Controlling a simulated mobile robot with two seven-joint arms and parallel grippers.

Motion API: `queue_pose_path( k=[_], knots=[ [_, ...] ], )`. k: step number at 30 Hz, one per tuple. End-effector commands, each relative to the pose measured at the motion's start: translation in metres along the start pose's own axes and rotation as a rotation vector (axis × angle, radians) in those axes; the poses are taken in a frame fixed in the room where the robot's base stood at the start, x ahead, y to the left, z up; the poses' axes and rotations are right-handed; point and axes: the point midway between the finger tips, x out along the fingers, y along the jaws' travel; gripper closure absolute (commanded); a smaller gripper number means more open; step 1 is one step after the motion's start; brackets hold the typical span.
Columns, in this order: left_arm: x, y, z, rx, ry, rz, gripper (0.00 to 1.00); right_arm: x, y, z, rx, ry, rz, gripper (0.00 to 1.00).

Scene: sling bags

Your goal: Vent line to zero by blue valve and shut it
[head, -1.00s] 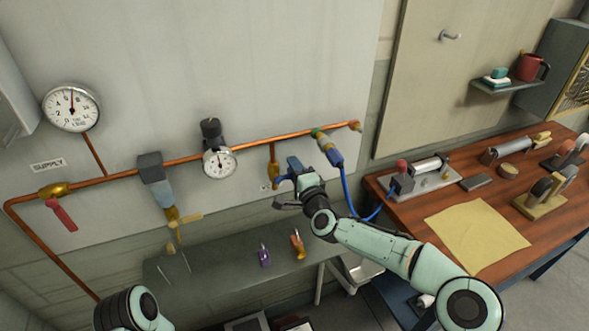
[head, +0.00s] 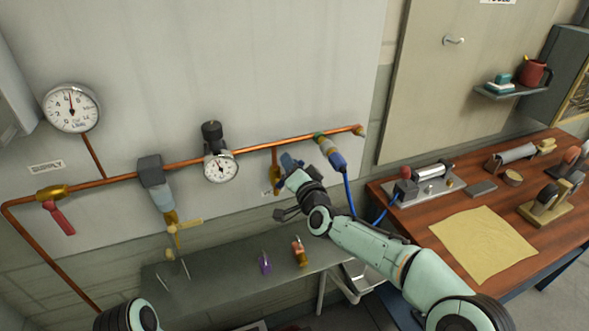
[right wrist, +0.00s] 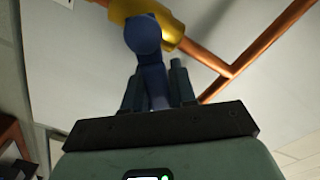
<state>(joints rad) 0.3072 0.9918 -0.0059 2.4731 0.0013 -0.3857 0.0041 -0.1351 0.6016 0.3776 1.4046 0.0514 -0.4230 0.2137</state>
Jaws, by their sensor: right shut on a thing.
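The blue valve has a brass body (head: 277,186) on a short drop from the copper pipe and a blue handle (head: 290,161). In the right wrist view the handle (right wrist: 151,62) stands between my fingers, below the yellow brass body (right wrist: 178,20). My right gripper (right wrist: 154,84) is shut on this handle; my wrist partly hides the valve in the head view. The small line gauge (head: 221,168) hangs under the pipe to the left, its needle too small to read. The large supply gauge (head: 71,108) has its needle pointing about straight up. My left gripper is not visible.
A red-handled supply valve (head: 60,217) is on the pipe at left. A grey shelf (head: 215,272) below carries purple and orange padlocks. A blue hose (head: 349,190) hangs right of my gripper. A wooden workbench (head: 420,213) with tools stands at right.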

Motion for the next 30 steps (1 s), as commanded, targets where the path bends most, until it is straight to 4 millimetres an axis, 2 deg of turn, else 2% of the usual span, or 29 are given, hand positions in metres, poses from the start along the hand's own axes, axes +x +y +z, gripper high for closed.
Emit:
queue_pose_path(
  k=[18, 30],
  knots=[
    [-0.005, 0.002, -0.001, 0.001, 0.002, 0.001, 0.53, 0.0, -0.032, 0.009, -0.574, 0.001, -0.003, 1.0],
    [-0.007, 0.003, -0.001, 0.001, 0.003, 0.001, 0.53, 0.0, -0.041, 0.017, -0.812, 0.002, -0.001, 1.0]
  ],
)
